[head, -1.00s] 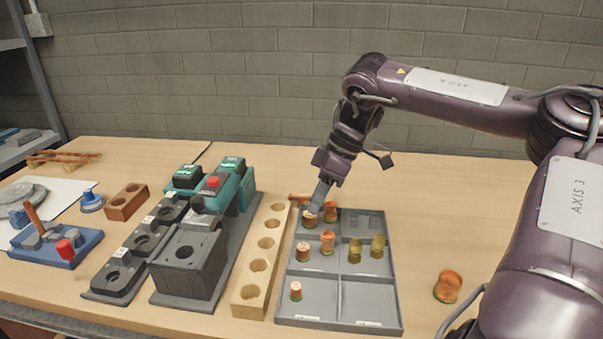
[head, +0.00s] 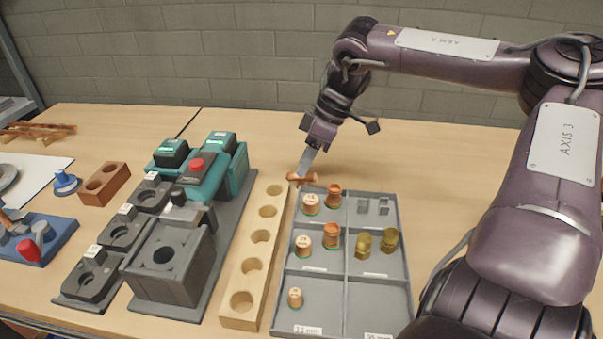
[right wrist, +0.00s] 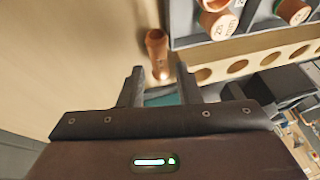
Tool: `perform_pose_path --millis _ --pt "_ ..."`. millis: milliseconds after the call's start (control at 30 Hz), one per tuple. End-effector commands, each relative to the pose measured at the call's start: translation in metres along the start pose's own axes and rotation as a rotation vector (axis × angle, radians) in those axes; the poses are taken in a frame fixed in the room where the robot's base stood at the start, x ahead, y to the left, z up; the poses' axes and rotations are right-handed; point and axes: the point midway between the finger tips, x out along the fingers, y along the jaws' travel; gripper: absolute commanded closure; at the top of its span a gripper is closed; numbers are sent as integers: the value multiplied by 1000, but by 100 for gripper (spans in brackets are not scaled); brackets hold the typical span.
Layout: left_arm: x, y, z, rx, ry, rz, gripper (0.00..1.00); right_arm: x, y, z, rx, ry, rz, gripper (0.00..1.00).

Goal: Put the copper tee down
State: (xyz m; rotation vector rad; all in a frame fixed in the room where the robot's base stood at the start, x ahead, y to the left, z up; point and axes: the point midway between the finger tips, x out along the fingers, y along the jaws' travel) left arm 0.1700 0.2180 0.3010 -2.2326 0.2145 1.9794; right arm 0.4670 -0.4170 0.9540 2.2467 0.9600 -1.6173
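A copper piece, which looks like the copper tee (head: 302,178), lies on the bare table just behind the tray's back left corner. In the right wrist view the copper tee (right wrist: 157,52) lies beyond the fingers, its near end between the fingertips with a gap on each side. My right gripper (head: 304,170) is above it, pointing down. The right wrist view shows the gripper (right wrist: 160,72) open, holding nothing. Whether the tee has a side branch I cannot tell. My left gripper is not in view.
The grey divided tray (head: 315,314) holds several copper and brass fittings. A wooden block with holes (head: 259,268) stands left of it, then the grey and teal machine (head: 173,268). My right arm covers the right side.

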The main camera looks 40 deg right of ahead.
Motion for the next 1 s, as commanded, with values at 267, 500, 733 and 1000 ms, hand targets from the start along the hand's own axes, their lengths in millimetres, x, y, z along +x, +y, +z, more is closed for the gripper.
perform_pose_path --millis 267,500,733,1000 --pt "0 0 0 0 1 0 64 31 1 -2 -1 -1 0 69" --pt "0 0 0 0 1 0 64 31 1 -2 -1 1 1 70" --pt "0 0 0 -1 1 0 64 31 1 -2 -1 0 1 100" --pt "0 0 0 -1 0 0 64 32 1 -2 0 -1 0 100"
